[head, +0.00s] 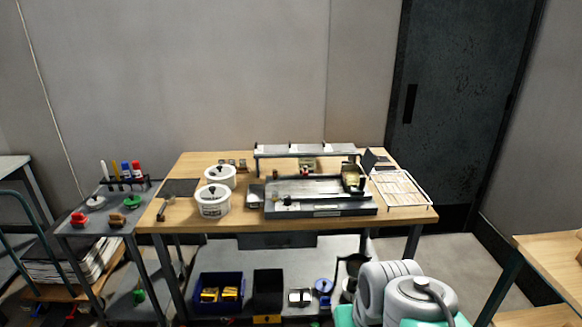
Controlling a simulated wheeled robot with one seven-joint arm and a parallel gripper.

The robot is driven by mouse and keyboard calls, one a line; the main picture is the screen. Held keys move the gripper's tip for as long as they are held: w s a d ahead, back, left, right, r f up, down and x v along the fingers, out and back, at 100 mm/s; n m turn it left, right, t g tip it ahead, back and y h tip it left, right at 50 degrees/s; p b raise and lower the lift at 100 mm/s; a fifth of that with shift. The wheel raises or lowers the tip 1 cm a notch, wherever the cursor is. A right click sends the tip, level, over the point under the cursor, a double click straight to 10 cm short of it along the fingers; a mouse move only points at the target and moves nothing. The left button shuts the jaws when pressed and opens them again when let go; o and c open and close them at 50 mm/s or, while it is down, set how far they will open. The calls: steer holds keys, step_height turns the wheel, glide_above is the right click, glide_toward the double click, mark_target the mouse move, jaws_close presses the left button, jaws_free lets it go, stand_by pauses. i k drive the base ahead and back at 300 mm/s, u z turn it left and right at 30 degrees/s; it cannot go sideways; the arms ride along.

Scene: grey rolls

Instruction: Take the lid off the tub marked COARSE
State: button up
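Two white tubs stand side by side on the left part of the wooden table in the head view. The nearer tub (212,209) has a printed label on its front, too small to read. The farther tub (227,184) stands behind it, slightly to the right, partly hidden by it. Each has a white lid with a dark knob: the near lid (203,192) and the far lid (214,172) both sit on their tubs. I cannot tell which tub is marked COARSE. My gripper is not in view; only grey-white parts of my arm show at the bottom right.
The wooden table (240,226) carries a dark mat (180,187) left of the tubs and a grey tray (320,209) close on their right. A small shelf (305,154) stands behind. A side cart (95,222) with markers and stamps is at the left.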

mark_target(212, 195)
steer(key=u, duration=3.1)
steer(key=i, duration=2.75)
steer(key=z, duration=3.6)
